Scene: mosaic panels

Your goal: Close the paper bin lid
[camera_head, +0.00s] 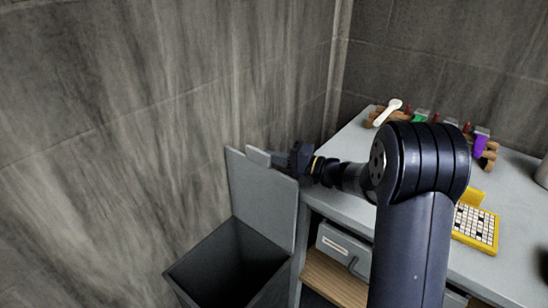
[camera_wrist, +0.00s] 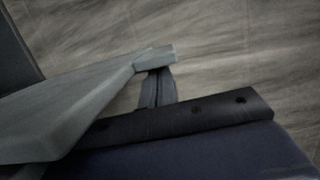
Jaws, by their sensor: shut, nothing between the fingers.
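The grey paper bin (camera_head: 232,270) stands open on the floor at the lower middle of the head view. Its lid (camera_head: 262,195) stands upright at the bin's back edge, with a small tab (camera_head: 258,157) on its top edge. My gripper (camera_head: 281,158) is at the lid's top edge, just right of the tab, with its fingers partly hidden. In the wrist view the lid (camera_wrist: 65,112) slants across the left, and its tab (camera_wrist: 155,58) lies by the tips of my shut fingers (camera_wrist: 157,88). I cannot tell whether they touch.
A grey table (camera_head: 340,165) with shelves stands right of the bin. It holds a wooden rack (camera_head: 488,150) with small items, a white spoon (camera_head: 388,112) and a yellow-framed board (camera_head: 477,228). Walls rise close behind.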

